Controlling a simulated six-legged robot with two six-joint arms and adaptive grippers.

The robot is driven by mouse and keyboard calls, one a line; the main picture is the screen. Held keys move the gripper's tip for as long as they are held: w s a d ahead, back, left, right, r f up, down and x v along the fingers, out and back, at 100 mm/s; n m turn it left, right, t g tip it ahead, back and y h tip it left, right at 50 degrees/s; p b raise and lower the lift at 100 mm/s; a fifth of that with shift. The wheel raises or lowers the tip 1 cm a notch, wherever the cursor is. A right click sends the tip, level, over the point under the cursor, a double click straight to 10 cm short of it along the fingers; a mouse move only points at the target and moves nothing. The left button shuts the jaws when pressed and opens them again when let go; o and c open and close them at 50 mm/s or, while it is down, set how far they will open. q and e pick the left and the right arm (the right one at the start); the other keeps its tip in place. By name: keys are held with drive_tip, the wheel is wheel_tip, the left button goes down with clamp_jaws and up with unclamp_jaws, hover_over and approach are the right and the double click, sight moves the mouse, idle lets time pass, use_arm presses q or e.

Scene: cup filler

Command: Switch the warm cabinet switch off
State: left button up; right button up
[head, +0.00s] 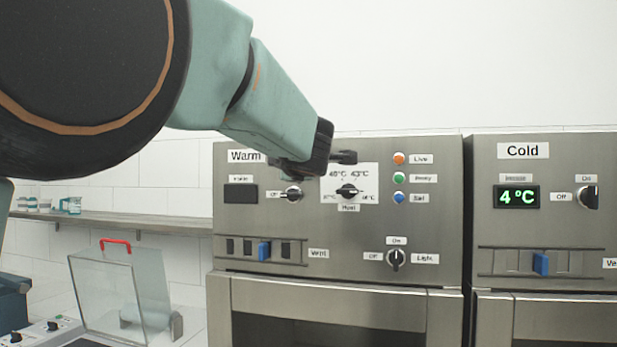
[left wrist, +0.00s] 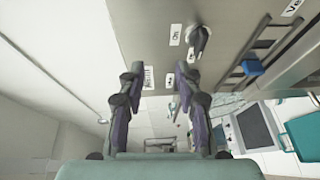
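The warm cabinet (head: 340,230) stands in the middle of the head view. Its switch (head: 293,193) is a round knob right of the dark display (head: 240,193). The knob's handle lies roughly horizontal, towards the "Off" label on its left. The On label is hidden behind my left gripper (head: 335,160), which is in front of the panel, above and right of the knob. In the left wrist view the switch (left wrist: 201,42) is beyond the fingertips. The left gripper's fingers (left wrist: 159,80) are apart with nothing between them. My right gripper is not in view.
A temperature dial (head: 347,191), several coloured lamps, a light knob (head: 396,258) and a blue vent slider (head: 264,250) share the panel. The cold cabinet (head: 545,230) stands to the right, its display lit at 4 °C. A clear box (head: 103,295) with a red handle stands lower left.

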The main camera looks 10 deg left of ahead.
use_arm(q)
drive_tip(key=a+f+m+g+b, duration=0.15)
drive_tip(key=f+m, duration=0.25)
drive_tip(key=f, duration=0.5)
drive_tip(key=s+a+f+m, duration=0.1)
drive_tip(key=a+f+m, duration=0.2)
drive_tip(key=f, duration=0.5)
drive_tip(key=a+f+m+g+b, duration=0.15)
drive_tip(key=f+m, duration=0.25)
drive_tip(key=f, duration=0.5)
drive_tip(key=s+f+m+g+h+b, duration=0.2)
drive_tip(key=s+f+m, duration=0.3)
drive_tip(key=f, duration=1)
drive_tip(key=s+f+m+g+h+b, duration=0.1)
drive_tip(key=s+f+m+b, duration=0.15)
drive_tip(key=s+f, duration=0.85)
drive_tip(key=s+d+f+m+g+h+b, duration=0.2)
drive_tip(key=s+f+g+b, duration=0.6)
drive_tip(key=s+f, duration=2.5)
drive_tip(key=shift+f+m+g+h, duration=0.6)
drive_tip(key=shift+m+g, duration=0.05)
drive_tip(key=shift+g, duration=0.45)
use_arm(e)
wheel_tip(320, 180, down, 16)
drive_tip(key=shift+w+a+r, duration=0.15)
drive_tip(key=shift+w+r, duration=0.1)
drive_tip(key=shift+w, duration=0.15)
